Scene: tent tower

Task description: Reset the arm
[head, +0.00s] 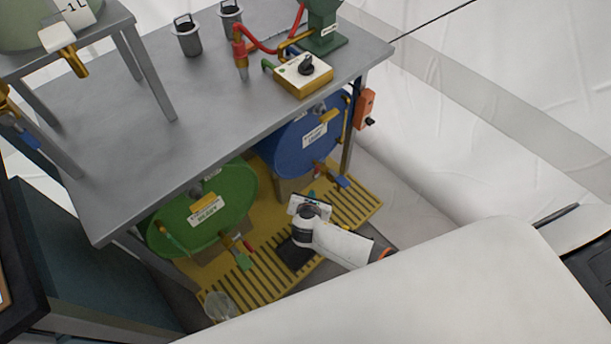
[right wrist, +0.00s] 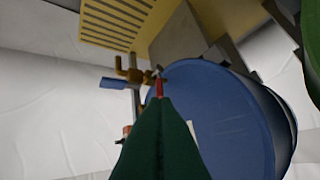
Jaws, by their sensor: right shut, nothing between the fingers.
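My right gripper (head: 311,195) is low under the near side of the grey table, above the yellow slatted platform (head: 365,203), by the blue drum (head: 290,145). Its white wrist hides part of the platform. In the right wrist view the green fingers (right wrist: 160,92) are together with nothing seen between them; a small red piece shows at their tip. The blue drum (right wrist: 225,120) fills the middle there, and a brass tap with a blue handle (right wrist: 113,83) lies left of the fingertips. Whether the fingers touch the drum I cannot tell. My left gripper is not in view.
A green drum (head: 190,220) with a tap stands left of the blue one. The grey table (head: 130,160) overhangs both drums; a switch box (head: 303,75) and metal cups stand on it. A clear beaker (head: 219,306) is at the platform's front. White floor is open at right.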

